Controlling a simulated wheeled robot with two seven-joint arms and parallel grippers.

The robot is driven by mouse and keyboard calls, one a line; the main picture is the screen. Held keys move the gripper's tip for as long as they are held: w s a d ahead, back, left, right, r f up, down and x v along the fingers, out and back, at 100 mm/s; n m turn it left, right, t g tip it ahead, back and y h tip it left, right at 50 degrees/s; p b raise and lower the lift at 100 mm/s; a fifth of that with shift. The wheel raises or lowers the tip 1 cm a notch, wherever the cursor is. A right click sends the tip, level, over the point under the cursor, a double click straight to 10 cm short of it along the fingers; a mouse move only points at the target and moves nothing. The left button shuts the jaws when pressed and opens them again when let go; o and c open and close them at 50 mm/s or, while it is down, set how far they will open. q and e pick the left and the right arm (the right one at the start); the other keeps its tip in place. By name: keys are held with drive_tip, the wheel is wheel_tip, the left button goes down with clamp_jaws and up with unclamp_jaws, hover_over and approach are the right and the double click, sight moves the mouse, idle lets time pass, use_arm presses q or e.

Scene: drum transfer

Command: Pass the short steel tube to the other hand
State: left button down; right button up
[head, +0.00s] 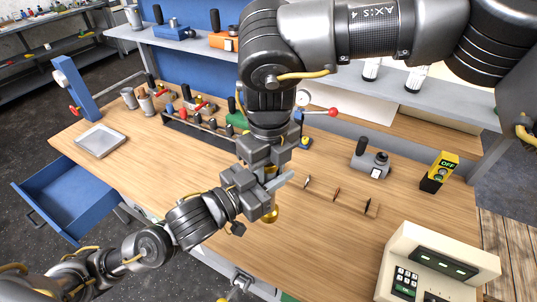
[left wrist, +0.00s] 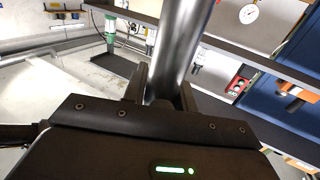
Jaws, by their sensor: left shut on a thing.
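The short steel tube (head: 282,182) shows in the head view as a pale bar sticking out to the right between my two grippers. In the left wrist view the tube (left wrist: 184,42) rises as a smooth grey cylinder between the two fingers. My left gripper (head: 262,192), whose arm comes from the lower left, is shut on the tube above the workbench. My right gripper (head: 267,165) hangs from above, right against or just over the left one. Its fingers are hidden among the overlapping grippers, so I cannot tell its opening or whether it touches the tube.
Below the grippers is a wooden workbench (head: 330,235) with a brass object (head: 270,215). A rack of tools (head: 200,132) stands behind left, and a metal tray (head: 100,141) further left. A keypad machine (head: 437,262) stands front right. A blue drawer (head: 68,196) hangs open at left.

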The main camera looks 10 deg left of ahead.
drive_tip(key=shift+f, duration=0.5)
drive_tip(key=c, duration=0.7)
use_arm(q)
drive_tip(key=c, duration=1)
unclamp_jaws()
drive_tip(key=shift+c, duration=0.2)
use_arm(e)
clamp_jaws()
